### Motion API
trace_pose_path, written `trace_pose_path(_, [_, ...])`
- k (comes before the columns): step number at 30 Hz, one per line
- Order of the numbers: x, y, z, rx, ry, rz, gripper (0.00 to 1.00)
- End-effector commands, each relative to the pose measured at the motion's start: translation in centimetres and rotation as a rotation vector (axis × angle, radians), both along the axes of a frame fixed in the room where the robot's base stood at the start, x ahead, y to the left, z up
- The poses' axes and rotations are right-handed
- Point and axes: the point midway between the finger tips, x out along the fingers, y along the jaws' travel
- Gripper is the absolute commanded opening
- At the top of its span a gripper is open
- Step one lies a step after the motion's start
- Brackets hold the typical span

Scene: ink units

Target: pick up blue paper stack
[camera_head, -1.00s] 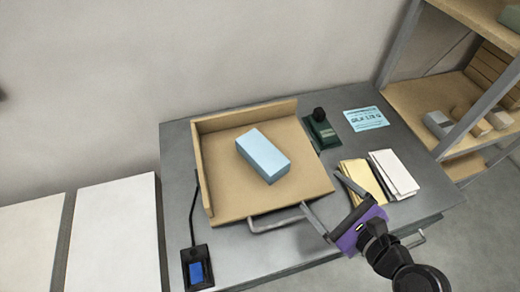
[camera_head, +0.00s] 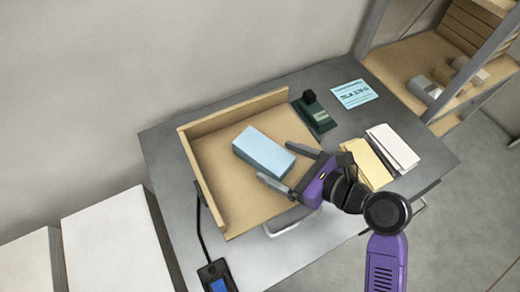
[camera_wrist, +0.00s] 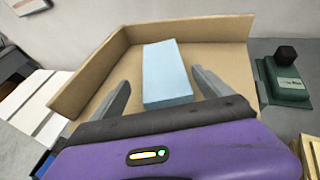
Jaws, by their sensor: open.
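The blue paper stack (camera_head: 264,151) is a light blue block lying in a shallow tan tray (camera_head: 215,207) on the grey table. It also shows in the wrist view (camera_wrist: 166,73), ahead of the fingers and between their lines. My purple gripper (camera_head: 289,168) is open, with its two grey fingers pointing at the stack's right end. In the wrist view my gripper (camera_wrist: 158,92) has one finger on each side of the stack's near end, with gaps on both sides. Whether the fingertips are level with the stack is unclear.
The tray has raised walls at the back and left. A dark green device (camera_head: 313,113) with a black knob stands behind it on the right. Yellow (camera_head: 368,163) and white (camera_head: 393,147) paper stacks lie to the right. A blue-screened device (camera_head: 215,279) is at the front left.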

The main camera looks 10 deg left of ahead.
Motion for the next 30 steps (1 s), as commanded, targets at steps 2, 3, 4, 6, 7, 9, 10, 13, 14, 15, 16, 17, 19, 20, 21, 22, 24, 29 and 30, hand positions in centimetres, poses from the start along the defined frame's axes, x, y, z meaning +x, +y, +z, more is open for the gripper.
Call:
trace_pose_path(2, [0.5,0.7,-0.3,0.0,0.0,0.002,0.89])
trace_pose_path(3, [0.7,1.0,-0.4,0.001,-0.001,0.001,0.89])
trace_pose_path(4, [0.9,1.2,-0.5,0.001,-0.001,0.002,0.89])
trace_pose_path(6, [1.3,1.7,-0.7,0.0,0.0,0.002,0.89])
trace_pose_path(7, [1.6,2.0,-0.9,0.0,0.0,0.002,0.89])
trace_pose_path(9, [2.3,2.7,-1.2,0.0,0.0,0.002,0.89])
trace_pose_path(10, [2.6,3.0,-1.4,0.0,0.0,0.003,0.89])
trace_pose_path(13, [3.3,4.0,-1.9,0.0,0.0,0.002,0.89])
trace_pose_path(14, [3.5,4.2,-2.1,0.0,0.0,0.002,0.89])
trace_pose_path(15, [3.6,4.5,-2.2,0.001,-0.001,0.002,0.89])
trace_pose_path(16, [3.7,4.6,-2.3,0.0,0.0,0.002,0.89])
trace_pose_path(17, [3.8,4.7,-2.3,0.0,0.0,0.002,0.89])
trace_pose_path(19, [3.8,4.8,-2.4,0.0,0.0,0.001,0.89])
trace_pose_path(20, [3.9,4.8,-2.4,0.0,0.0,0.001,0.89])
trace_pose_path(21, [3.9,4.8,-2.4,-0.001,-0.001,0.0,0.89])
trace_pose_path(22, [3.9,4.8,-2.4,-0.001,-0.001,0.0,0.89])
trace_pose_path(24, [3.9,4.8,-2.4,-0.001,-0.001,0.0,0.89])
trace_pose_path(29, [3.9,4.7,-2.4,-0.001,-0.001,0.0,0.58])
trace_pose_path(30, [3.8,4.7,-2.4,-0.001,-0.001,0.0,0.5])
